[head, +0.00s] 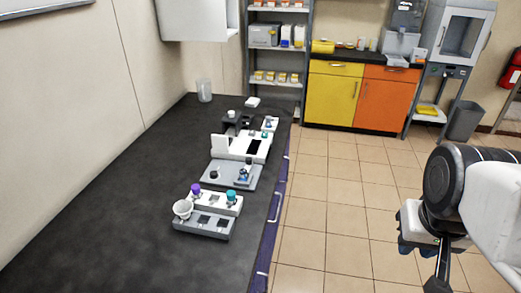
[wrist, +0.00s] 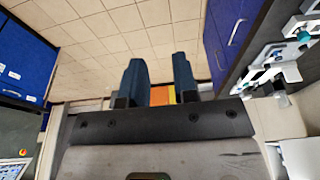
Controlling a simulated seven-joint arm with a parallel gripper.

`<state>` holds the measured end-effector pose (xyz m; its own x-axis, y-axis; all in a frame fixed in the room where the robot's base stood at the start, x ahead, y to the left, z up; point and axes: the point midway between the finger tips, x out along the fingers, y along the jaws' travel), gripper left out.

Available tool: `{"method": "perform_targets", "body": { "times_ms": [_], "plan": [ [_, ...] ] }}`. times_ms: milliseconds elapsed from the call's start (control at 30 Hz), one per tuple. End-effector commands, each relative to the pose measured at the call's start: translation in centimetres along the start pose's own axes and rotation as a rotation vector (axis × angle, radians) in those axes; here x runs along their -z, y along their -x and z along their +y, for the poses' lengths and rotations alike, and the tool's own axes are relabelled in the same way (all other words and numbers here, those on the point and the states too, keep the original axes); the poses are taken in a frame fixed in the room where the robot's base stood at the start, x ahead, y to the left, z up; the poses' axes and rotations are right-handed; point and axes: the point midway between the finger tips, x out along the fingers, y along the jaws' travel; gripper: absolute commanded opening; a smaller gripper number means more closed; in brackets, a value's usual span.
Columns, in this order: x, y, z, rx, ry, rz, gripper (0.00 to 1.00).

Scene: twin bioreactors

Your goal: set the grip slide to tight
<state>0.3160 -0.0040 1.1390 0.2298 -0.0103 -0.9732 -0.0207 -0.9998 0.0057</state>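I cannot make out the grip slide in either view; the devices on the bench are too small to show it. My gripper (wrist: 160,84) shows two blue fingers standing apart with nothing between them in the wrist view. In the head view my gripper (head: 416,248) hangs at the right over the tiled floor, clear of the bench. A row of small devices stands along the bench: a grey tray with dark squares (head: 204,226), a white block with purple and teal caps (head: 215,202), a grey plate (head: 226,176) and a white unit (head: 240,148).
The dark bench (head: 120,220) runs along the left wall, its left part clear. A white cup (head: 182,209) stands by the grey tray, and a clear beaker (head: 204,90) at the far end. Shelves (head: 277,43) and yellow and orange cabinets (head: 333,97) stand behind. The floor between is open.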

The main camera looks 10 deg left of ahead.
Motion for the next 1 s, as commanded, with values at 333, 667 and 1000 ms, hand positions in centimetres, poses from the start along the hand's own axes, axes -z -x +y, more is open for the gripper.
{"method": "perform_targets", "body": {
  "times_ms": [333,667,1000],
  "plan": [
    [1.9,0.5,-0.5,0.004,0.008,-0.018,0.00],
    [7.0,1.6,-1.9,0.014,0.026,-0.061,0.00],
    [12.9,2.1,-4.0,0.024,0.048,-0.113,0.00]
  ]
}}
